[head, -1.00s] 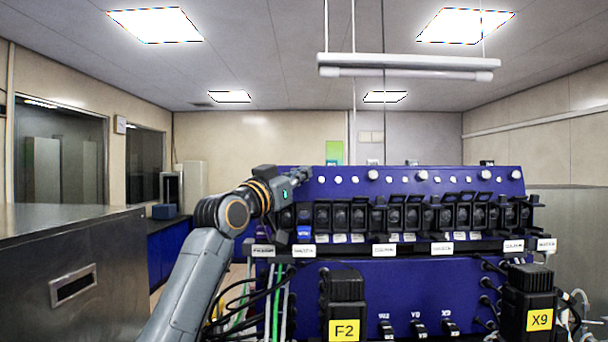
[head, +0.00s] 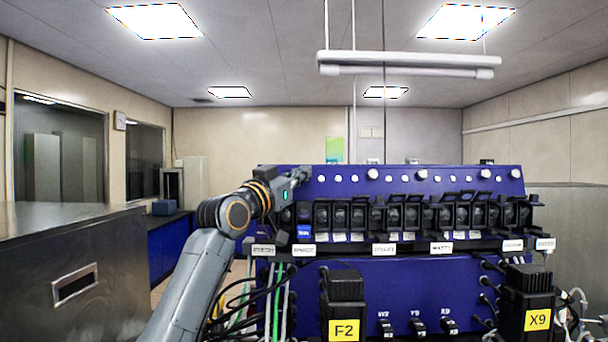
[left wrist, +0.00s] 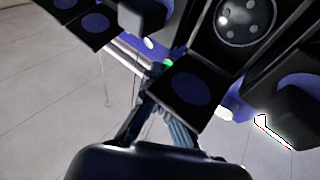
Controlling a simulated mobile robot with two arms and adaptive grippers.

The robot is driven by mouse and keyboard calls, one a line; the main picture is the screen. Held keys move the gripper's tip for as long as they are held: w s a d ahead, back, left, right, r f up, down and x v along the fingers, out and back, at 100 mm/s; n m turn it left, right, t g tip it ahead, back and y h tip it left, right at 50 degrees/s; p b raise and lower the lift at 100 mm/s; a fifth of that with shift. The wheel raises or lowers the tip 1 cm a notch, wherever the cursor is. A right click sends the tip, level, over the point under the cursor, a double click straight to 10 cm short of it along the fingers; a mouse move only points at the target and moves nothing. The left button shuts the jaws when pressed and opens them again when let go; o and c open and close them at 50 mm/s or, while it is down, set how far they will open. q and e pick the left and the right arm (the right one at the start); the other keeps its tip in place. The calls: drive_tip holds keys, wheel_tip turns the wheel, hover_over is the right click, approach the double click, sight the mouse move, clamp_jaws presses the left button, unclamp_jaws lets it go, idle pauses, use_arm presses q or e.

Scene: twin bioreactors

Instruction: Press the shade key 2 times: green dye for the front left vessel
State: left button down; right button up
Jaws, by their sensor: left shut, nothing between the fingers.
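My left gripper (head: 303,174) is shut and empty, reaching in from the left to the upper left end of the blue bioreactor panel (head: 400,273). In the left wrist view the gripper (left wrist: 163,98) points up among black flaps, and a square flap with a dark blue disc (left wrist: 188,90) partly hides its tips. A small green light (left wrist: 168,64) shows just beyond the fingers. I cannot tell which part is the shade key, or whether the fingertips touch anything. My right gripper is not in view.
A row of black units (head: 410,216) with raised flaps spans the panel, with white knobs (head: 372,175) above. Black boxes marked F2 (head: 343,292) and X9 (head: 529,290) stand in front, with loose cables beside them. A steel cabinet (head: 70,265) stands at the left.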

use_arm(q)
drive_tip(key=shift+s+r+b, duration=0.25)
drive_tip(key=shift+s+b, duration=0.55)
drive_tip(key=shift+s, duration=0.2)
